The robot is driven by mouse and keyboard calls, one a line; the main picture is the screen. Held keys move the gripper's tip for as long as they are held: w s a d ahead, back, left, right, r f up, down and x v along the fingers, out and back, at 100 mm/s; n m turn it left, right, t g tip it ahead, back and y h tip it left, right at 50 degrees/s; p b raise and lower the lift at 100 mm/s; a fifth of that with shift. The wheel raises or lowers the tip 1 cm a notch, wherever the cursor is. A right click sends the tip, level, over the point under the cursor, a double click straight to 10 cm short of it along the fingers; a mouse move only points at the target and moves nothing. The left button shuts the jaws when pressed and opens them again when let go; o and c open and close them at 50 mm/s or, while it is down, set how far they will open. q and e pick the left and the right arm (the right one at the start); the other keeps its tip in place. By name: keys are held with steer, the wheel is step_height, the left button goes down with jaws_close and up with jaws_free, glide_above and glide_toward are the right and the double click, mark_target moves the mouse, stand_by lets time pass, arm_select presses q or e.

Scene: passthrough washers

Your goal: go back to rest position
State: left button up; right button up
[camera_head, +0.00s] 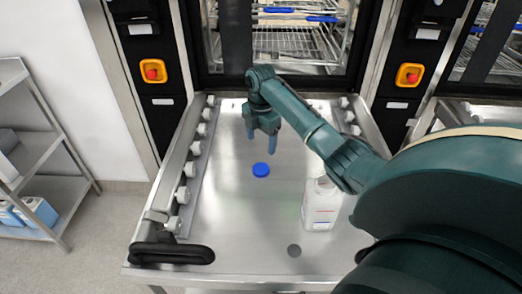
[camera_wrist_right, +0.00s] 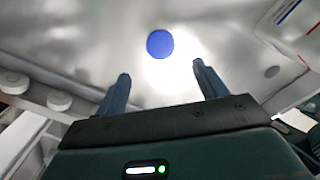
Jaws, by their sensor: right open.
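My right gripper (camera_head: 260,143) is open and empty above the steel table, with its fingers pointing down. A round blue cap (camera_head: 261,170) lies on the table just in front of it. In the right wrist view the cap (camera_wrist_right: 160,43) shows beyond and between the two open fingertips (camera_wrist_right: 160,72), apart from them. A white bottle (camera_head: 321,204) stands upright on the table to the right of the cap, partly behind my right arm. Part of its label shows at the top right of the right wrist view. My left gripper is not in view.
The steel table (camera_head: 230,235) has rails with white rollers (camera_head: 188,168) along its sides and a black handle (camera_head: 172,254) at front left. A washer with wire racks (camera_head: 290,45) stands behind. Red emergency buttons (camera_head: 152,74) sit on black panels. A grey shelf (camera_head: 40,150) is at left.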

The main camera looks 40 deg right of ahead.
steer(key=shift+r, duration=0.7)
